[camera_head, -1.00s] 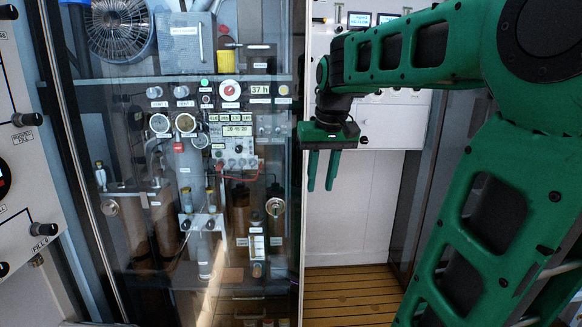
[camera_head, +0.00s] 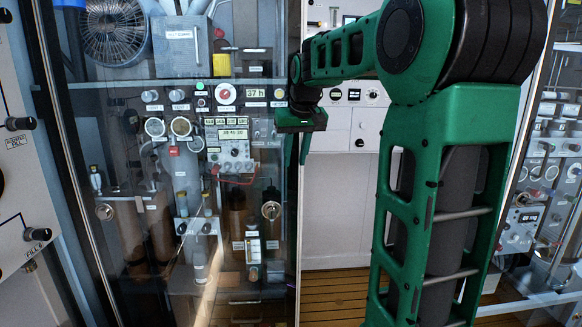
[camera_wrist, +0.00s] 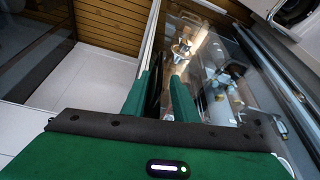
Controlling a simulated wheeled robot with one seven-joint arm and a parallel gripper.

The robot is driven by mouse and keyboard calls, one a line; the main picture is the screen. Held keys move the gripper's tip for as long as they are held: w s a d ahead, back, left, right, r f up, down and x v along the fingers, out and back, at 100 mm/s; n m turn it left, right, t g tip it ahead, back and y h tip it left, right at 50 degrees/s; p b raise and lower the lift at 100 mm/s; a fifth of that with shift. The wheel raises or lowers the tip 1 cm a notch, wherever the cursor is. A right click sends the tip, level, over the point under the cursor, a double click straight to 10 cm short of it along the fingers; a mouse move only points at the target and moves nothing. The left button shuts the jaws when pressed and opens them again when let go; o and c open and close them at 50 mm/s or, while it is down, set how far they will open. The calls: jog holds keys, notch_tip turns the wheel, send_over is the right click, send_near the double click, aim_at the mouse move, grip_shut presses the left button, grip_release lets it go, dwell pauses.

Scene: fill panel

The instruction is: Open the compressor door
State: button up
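The compressor door (camera_head: 110,265) is a tall clear glass panel in front of the compressor gear. It appears closed. Its right edge (camera_head: 298,235) runs upright beside the white cabinet, and also shows in the wrist view between glass and white panel. My green gripper (camera_head: 296,150) points down at this edge, at about mid height of the door. In the wrist view my gripper (camera_wrist: 160,95) has its two fingers apart, with a dark strip of the door edge between or just beyond them. I cannot tell whether a finger touches it.
Gauges, knobs and a 37 h display (camera_head: 256,93) sit behind the glass. A white cabinet (camera_head: 335,200) and slatted wooden floor (camera_head: 330,288) lie right of the door. A panel with black knobs (camera_head: 22,190) stands at far left, and another gear bay (camera_head: 530,190) at far right.

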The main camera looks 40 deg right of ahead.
jog(key=shift+x, duration=1.45)
grip_shut()
dwell(0.4)
